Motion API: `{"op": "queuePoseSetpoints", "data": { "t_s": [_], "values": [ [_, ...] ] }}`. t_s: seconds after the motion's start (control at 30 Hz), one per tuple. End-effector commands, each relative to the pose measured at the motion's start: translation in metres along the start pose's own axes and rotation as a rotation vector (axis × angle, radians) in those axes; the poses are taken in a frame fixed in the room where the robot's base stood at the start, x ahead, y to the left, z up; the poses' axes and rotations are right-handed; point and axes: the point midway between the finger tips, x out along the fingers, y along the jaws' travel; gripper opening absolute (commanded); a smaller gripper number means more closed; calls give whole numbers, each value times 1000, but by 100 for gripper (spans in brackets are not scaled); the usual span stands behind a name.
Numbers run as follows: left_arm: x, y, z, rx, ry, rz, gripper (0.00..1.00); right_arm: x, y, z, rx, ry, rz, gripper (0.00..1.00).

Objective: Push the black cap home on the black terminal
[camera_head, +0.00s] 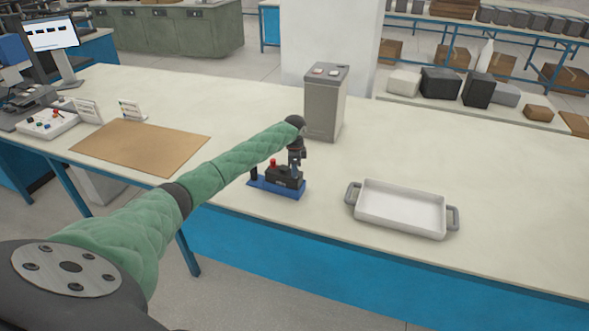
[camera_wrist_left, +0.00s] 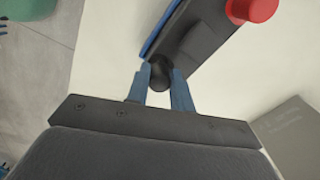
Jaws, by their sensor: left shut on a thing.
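A small black battery (camera_head: 287,177) stands in a blue base (camera_head: 275,190) near the front edge of the bench. A red cap (camera_head: 273,162) sits on its left part and also shows at the top of the left wrist view (camera_wrist_left: 252,9). My left gripper (camera_head: 297,168) points down over the battery's right end. In the left wrist view, its blue fingers (camera_wrist_left: 160,80) are shut on the round black cap (camera_wrist_left: 160,70), which lies at the battery's near end. The black terminal is hidden, so I cannot tell how far the cap sits on it.
A tall grey box (camera_head: 325,105) stands close behind my left gripper. A white tray with grey handles (camera_head: 402,232) lies to the right. A brown mat (camera_head: 140,146) lies to the left. The bench on the far right is clear.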

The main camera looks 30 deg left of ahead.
Motion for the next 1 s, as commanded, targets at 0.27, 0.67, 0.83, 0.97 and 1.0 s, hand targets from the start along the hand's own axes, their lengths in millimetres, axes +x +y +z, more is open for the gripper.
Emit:
{"op": "queuePoseSetpoints", "data": {
  "t_s": [0.27, 0.67, 0.83, 0.97, 1.0],
  "values": [
    [0, 0, 0, 0, 0, 0, 2, 0, 0, 0, 0, 0, 0, 36],
    [2, 0, 0, 0, 0, 0, 2, 1, 0, 0, 0, 0, 0, 36],
    [4, 0, 0, 0, 0, 0, 2, 1, 0, 0, 0, 0, 0, 36],
    [6, 0, 0, 0, 0, 0, 2, 2, 0, 0, 0, 0, 0, 36],
    [6, 0, 0, 0, 0, 0, 2, 2, 0, 0, 0, 0, 0, 36]
  ]
}}
